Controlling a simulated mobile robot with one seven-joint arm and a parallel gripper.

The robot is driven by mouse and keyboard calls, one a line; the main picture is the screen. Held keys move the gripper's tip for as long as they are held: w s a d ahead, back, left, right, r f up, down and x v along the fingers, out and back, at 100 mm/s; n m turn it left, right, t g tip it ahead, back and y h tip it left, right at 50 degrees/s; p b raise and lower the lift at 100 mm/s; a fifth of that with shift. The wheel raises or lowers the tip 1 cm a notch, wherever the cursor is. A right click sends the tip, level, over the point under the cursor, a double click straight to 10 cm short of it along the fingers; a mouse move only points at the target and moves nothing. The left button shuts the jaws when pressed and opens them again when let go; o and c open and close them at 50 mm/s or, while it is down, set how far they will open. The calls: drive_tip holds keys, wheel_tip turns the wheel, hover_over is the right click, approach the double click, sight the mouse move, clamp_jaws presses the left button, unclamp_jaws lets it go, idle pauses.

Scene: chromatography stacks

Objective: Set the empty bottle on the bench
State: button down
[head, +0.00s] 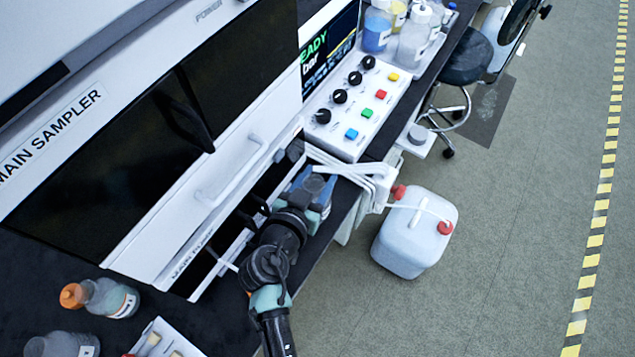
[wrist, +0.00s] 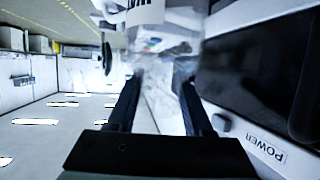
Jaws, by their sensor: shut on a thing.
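My gripper (head: 312,190) is at the front edge of the bench, in front of the main sampler. In the wrist view its two dark fingers (wrist: 161,100) are shut on a clear, see-through bottle (wrist: 160,72). A white label with dark letters shows on the bottle at the top of that view. The bottle looks empty, though blur hides detail. In the head view I cannot clearly make out the held bottle at the gripper. The dark bench (head: 215,325) shows bare at the lower left, below the sampler.
A control panel (head: 355,115) and several bottles fill the upper right bench. A white jerrycan (head: 410,240) with red caps stands on the floor; a stool (head: 465,60) is beyond.

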drive_tip(key=shift+f, duration=0.9)
drive_tip(key=shift+f, duration=0.15)
drive_tip(key=shift+c, duration=1.5)
unclamp_jaws()
drive_tip(key=b+v, duration=0.1)
drive_tip(key=v, duration=1.1)
